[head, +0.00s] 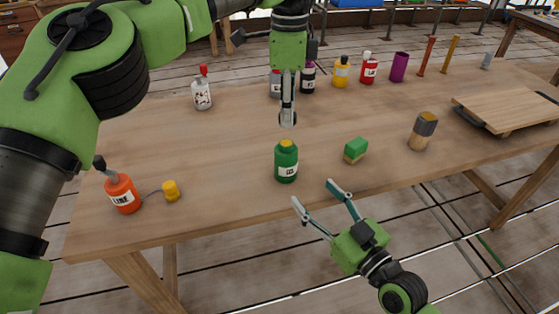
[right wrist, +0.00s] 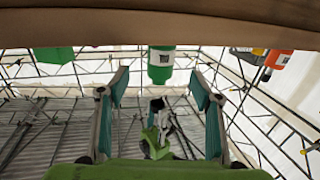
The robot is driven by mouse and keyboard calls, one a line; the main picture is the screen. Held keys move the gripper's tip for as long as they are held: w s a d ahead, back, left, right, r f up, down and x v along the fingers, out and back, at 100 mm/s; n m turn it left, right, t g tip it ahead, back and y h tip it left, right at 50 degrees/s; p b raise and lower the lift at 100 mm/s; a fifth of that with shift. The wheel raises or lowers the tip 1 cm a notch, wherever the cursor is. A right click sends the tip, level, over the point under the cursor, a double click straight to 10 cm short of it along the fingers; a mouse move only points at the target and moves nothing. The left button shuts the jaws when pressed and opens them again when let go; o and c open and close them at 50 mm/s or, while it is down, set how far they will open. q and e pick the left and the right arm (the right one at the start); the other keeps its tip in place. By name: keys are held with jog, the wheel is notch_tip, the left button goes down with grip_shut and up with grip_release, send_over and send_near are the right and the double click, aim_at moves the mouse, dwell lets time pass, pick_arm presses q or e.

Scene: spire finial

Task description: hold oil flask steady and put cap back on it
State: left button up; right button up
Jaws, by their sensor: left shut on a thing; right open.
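The oil flask appears to be the green bottle (head: 286,165) with a white label and a yellow top, upright near the table's front edge. In the right wrist view the flask (right wrist: 161,66) appears upside down, between and beyond the fingers. My left gripper (head: 287,112) points down above the flask, shut on a small grey piece (head: 287,119), perhaps the cap; the fingers partly hide it. The piece appears apart from the flask's top. My right gripper (head: 313,192) is open and empty in front of the table edge, its fingers towards the flask without touching it.
An orange bottle (head: 122,194) and a yellow cap-like piece (head: 171,190) joined by a cord stand at left. Several bottles line the back. A wooden board (head: 510,104) lies far right.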

aim_at(292, 170)
pick_arm(q)
jog(key=shift+w+a+r, duration=0.15)
jog(key=shift+w+a, duration=0.05)
jog(key=shift+w, duration=0.15)
pick_arm(e)
jog(key=shift+w+a+r, duration=0.2)
jog(key=shift+w+a, duration=0.05)
jog(key=shift+a, duration=0.1)
pick_arm(q)
jog(key=shift+s+d+r, duration=0.15)
jog(key=shift+s+d, duration=0.1)
jog(key=shift+a, duration=0.1)
pick_arm(e)
jog(key=x, duration=1.1)
jog(key=shift+w+a+r, duration=0.15)
jog(key=shift+w, duration=0.1)
grip_shut()
pick_arm(q)
jog(key=shift+f, duration=2.55)
